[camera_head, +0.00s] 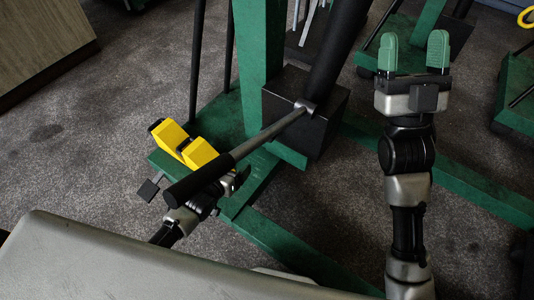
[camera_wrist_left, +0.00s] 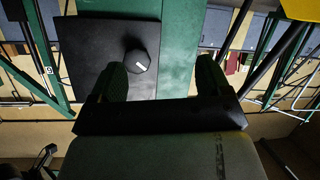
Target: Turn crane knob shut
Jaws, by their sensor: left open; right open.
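In the left wrist view, the dark faceted crane knob (camera_wrist_left: 136,61), with a short white mark, stands out from a black panel (camera_wrist_left: 85,50). My left gripper (camera_wrist_left: 160,82) is open, its fingers apart. The knob appears between the fingertips, closer to the left finger; no contact is clear. In the head view my left gripper (camera_head: 240,178) is low beside the green crane frame, partly hidden by the black-gripped lever. My right gripper (camera_head: 413,55) is open and empty, with green fingers raised at the right.
The lever (camera_head: 225,166) slants over my left wrist. A green upright (camera_head: 260,60) and long floor legs (camera_head: 290,250) surround the box. Grey floor is open at the left.

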